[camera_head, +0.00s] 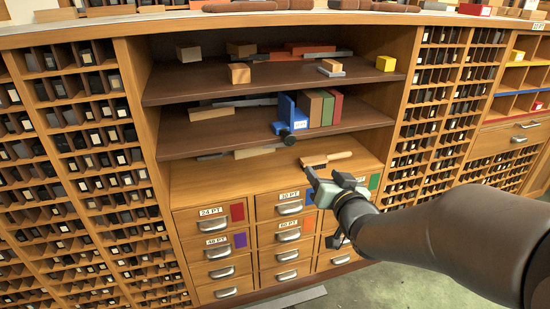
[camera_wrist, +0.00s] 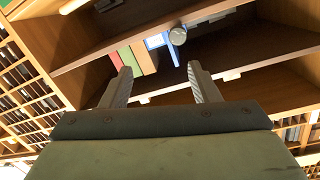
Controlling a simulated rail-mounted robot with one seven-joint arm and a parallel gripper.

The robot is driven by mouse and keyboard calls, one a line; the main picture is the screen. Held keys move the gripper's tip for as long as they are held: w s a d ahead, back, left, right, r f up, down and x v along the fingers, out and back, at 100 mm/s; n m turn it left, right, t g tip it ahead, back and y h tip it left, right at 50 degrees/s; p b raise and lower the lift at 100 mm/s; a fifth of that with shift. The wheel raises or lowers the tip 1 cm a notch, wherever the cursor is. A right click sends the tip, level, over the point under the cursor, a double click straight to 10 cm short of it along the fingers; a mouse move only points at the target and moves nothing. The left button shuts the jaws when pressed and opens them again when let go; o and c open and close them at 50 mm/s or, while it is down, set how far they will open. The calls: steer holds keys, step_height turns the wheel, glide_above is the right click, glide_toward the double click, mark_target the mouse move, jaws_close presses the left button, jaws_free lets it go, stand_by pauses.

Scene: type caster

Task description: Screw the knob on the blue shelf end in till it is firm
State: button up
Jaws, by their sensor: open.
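The blue shelf end (camera_head: 287,108) stands on the middle shelf, at the left of a short row of books. Its dark round knob (camera_head: 288,138) is at the front, by the shelf's edge. In the wrist view, the blue shelf end (camera_wrist: 173,55) and the grey knob (camera_wrist: 178,36) show upside down, beyond the fingertips. My gripper (camera_head: 325,174) is open and empty, below and to the right of the knob and apart from it. In the wrist view, both fingers of my gripper (camera_wrist: 160,70) are spread with nothing between them. The knob's threaded part is hidden.
Brown, green and red books (camera_head: 313,108) stand right beside the shelf end. The upper shelf (camera_head: 200,88) holds loose blocks. Drawers (camera_head: 290,208) are underneath. Cubbyholes flank both sides.

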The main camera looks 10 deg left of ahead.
mark_target(291, 140)
steer(key=shift+n+t+y, duration=0.3)
steer(key=shift+t+y, duration=0.1)
steer(key=shift+y, duration=0.3)
steer(key=x, duration=0.6)
steer(key=a+b+x, duration=0.1)
steer(key=x, duration=0.5)
steer(key=s+a+x, duration=0.1)
steer(key=x, duration=0.5)
steer(key=shift+w, duration=0.2)
steer(key=c, duration=1)
